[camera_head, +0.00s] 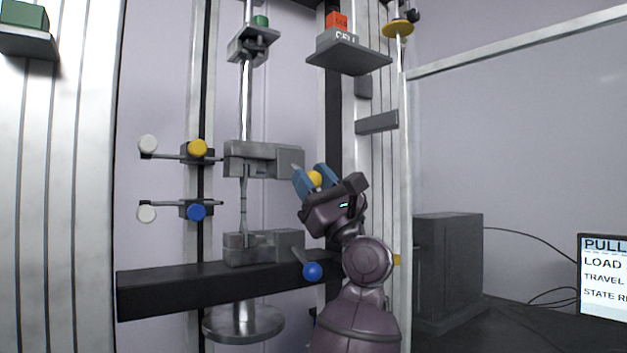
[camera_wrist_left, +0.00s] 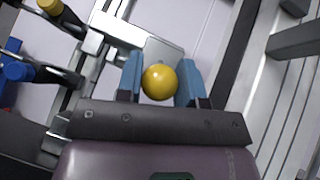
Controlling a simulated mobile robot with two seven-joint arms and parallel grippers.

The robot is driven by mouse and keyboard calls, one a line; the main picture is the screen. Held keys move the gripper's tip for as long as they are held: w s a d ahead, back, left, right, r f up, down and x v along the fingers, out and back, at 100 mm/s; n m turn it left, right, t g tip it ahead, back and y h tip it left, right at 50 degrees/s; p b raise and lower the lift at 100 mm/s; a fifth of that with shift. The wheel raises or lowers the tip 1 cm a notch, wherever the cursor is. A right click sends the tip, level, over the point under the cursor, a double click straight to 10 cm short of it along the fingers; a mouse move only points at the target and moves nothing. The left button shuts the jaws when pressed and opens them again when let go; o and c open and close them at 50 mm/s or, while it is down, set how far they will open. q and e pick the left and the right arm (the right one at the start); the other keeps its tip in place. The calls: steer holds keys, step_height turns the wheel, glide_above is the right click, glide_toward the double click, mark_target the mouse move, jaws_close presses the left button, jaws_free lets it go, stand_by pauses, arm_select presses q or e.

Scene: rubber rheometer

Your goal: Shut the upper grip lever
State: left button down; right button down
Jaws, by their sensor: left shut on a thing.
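The upper grip (camera_head: 262,159) is a grey block clamp on the test frame, and a specimen (camera_head: 243,205) hangs below it. The upper grip lever ends in a yellow ball knob (camera_head: 315,179) at the right of the grip. My left gripper (camera_head: 314,180) has its blue fingers on either side of this knob and is shut on it. In the left wrist view the yellow knob (camera_wrist_left: 160,82) sits between the fingertips. The lever's shaft is mostly hidden. The lower grip (camera_head: 262,247) has a lever with a blue ball knob (camera_head: 312,271). My right gripper is not in view.
Two arms with yellow (camera_head: 197,148) and blue (camera_head: 196,212) knobs stand out left of the grips. A black crossbeam (camera_head: 200,289) runs under the lower grip. A dark box (camera_head: 447,270) and a screen (camera_head: 603,278) are at the right.

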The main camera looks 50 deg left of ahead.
arm_select(q)
steer(key=c, duration=0.8)
jaws_free()
steer(key=shift+o, duration=0.2)
steer(key=b+v, duration=0.1)
steer(key=v, duration=1)
